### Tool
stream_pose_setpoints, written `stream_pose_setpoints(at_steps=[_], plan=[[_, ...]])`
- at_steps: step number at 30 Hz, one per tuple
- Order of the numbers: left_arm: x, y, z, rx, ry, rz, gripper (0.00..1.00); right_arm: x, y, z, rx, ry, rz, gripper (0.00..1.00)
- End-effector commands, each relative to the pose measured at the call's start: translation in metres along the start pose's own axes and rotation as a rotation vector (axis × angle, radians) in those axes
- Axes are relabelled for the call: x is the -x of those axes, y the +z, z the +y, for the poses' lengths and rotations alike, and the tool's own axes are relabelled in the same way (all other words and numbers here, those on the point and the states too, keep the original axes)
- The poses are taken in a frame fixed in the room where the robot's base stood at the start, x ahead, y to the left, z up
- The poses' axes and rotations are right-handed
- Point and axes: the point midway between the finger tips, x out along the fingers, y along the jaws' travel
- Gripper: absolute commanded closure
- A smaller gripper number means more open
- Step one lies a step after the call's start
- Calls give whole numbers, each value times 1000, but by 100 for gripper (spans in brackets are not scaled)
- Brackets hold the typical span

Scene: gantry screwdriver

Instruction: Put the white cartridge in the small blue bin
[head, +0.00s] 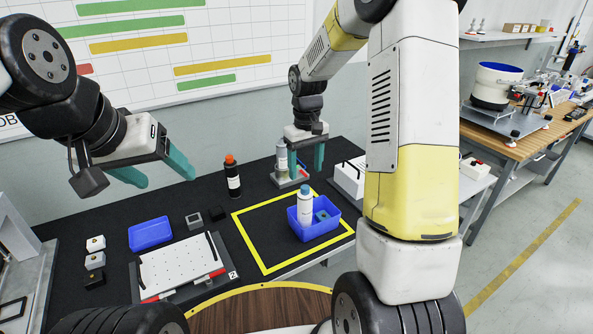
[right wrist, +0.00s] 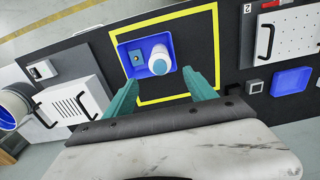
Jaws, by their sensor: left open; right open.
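The white cartridge (head: 305,208), with a blue cap, stands upright in the small blue bin (head: 322,233) inside a yellow outline on the black table. In the right wrist view the cartridge (right wrist: 158,56) shows from above in the bin (right wrist: 122,50), beside a small grey-blue block (right wrist: 136,69). My right gripper (head: 307,168) is open and empty, behind and above the bin; its fingers (right wrist: 160,80) point toward the bin, apart from the cartridge. My left gripper (head: 166,178) is open and empty above the table's left part.
A black bottle with an orange cap (head: 232,178) stands left of the outline. A second blue bin (head: 150,234), a white perforated plate (head: 182,266) and small blocks (head: 95,260) lie at left. The outline's left part is clear.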

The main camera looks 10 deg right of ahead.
Motion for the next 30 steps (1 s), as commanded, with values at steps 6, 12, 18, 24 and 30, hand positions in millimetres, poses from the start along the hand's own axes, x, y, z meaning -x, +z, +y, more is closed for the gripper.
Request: stream_pose_setpoints(at_steps=[6, 12, 18, 24, 30], plan=[[0, 0, 0, 0, 0, 0, 32, 23, 3, -1, -4, 0, 8, 35], [0, 0, 0, 0, 0, 0, 32, 77, 35, -10, -50, 5, 105, 35], [0, 0, 0, 0, 0, 0, 32, 138, 97, -32, -127, -7, 260, 35], [0, 0, 0, 0, 0, 0, 32, 171, 163, -58, -200, -38, 416, 35], [0, 0, 0, 0, 0, 0, 32, 178, 208, -77, -251, -74, 530, 35]])
